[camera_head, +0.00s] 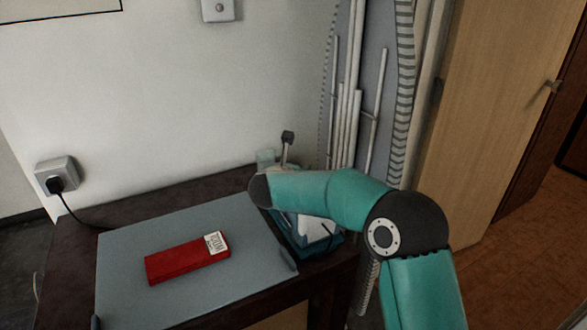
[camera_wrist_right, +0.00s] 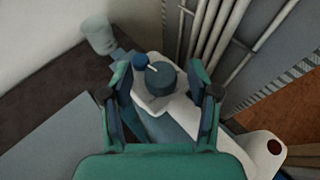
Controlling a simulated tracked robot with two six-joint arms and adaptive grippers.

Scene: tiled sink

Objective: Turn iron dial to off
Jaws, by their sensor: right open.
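The iron (camera_head: 318,228) is white and teal and stands at the right end of the dark table, partly hidden behind my right arm. In the right wrist view, its white body (camera_wrist_right: 181,110) shows below a round dark teal dial (camera_wrist_right: 162,80). A smaller blue knob (camera_wrist_right: 140,60) and a short pale mark show at the dial's upper left. My right gripper (camera_wrist_right: 160,72) is open, with one finger on each side of the dial in the picture. I cannot tell whether the fingers touch it. In the head view my right gripper is hidden. My left gripper is not in view.
A red box (camera_head: 185,260) lies on a grey mat (camera_head: 125,280) on the table (camera_head: 150,202). A translucent cup (camera_wrist_right: 98,35) stands behind the iron. Pale pipes (camera_head: 352,110) rise close behind at the right. A plugged wall socket (camera_head: 56,176) is at the left.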

